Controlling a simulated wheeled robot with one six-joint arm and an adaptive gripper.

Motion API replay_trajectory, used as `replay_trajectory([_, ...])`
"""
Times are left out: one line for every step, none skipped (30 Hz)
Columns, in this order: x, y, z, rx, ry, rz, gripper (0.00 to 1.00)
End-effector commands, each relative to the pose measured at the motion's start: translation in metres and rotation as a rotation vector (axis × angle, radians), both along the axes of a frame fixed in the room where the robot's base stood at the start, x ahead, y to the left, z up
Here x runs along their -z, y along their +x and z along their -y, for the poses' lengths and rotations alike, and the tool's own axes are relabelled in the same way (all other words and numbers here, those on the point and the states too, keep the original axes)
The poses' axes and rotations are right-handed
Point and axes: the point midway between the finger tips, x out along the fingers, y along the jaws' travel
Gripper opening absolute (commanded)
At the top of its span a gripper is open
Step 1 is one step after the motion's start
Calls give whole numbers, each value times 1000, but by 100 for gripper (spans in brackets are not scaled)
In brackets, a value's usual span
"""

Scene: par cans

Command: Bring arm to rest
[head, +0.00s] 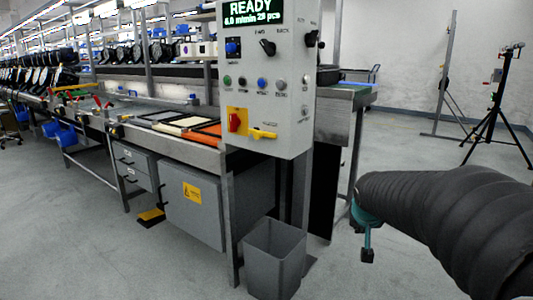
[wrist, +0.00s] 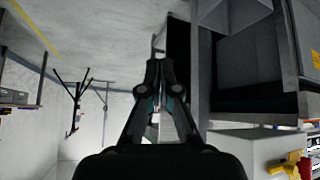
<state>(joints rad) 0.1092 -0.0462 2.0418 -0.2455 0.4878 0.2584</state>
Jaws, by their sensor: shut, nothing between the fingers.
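My gripper (wrist: 161,68) is in the middle of the wrist view, its two dark fingers together at the tips with nothing between them. In the head view my arm comes in from the right edge under a black ribbed sleeve, and the small visible part of my gripper (head: 367,256) hangs below its end. It is in the open to the right of the control panel post, apart from everything around it.
A grey control box (head: 265,85) with a READY display stands at the workbench's end. A grey bin (head: 274,258) is on the floor below it. A black tripod (head: 496,110) stands at the back right. The floor between is clear.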

Motion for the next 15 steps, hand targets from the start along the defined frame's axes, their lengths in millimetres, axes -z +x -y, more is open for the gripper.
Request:
replay_trajectory([5, -31, -7, -18, 0, -56, 0])
replay_trajectory([8, -49, -11, -31, 1, -91, 0])
replay_trajectory([13, -72, -17, -48, 4, -135, 0])
replay_trajectory([16, -88, -22, -61, 7, -164, 0])
replay_trajectory([19, -105, -26, -75, 11, -193, 0])
replay_trajectory([23, -126, -32, -91, 18, -226, 0])
replay_trajectory([25, -141, -36, -103, 24, -248, 0])
replay_trajectory([27, -156, -41, -115, 31, -266, 0])
replay_trajectory([30, -175, -46, -128, 39, -289, 0])
replay_trajectory([33, -188, -50, -138, 47, -303, 0])
replay_trajectory([34, -201, -54, -146, 54, -314, 0])
replay_trajectory([36, -217, -59, -155, 66, -323, 0])
replay_trajectory([38, -228, -62, -159, 73, -326, 0])
replay_trajectory([39, -238, -66, -163, 81, -326, 0])
replay_trajectory([39, -249, -69, -165, 90, -319, 0])
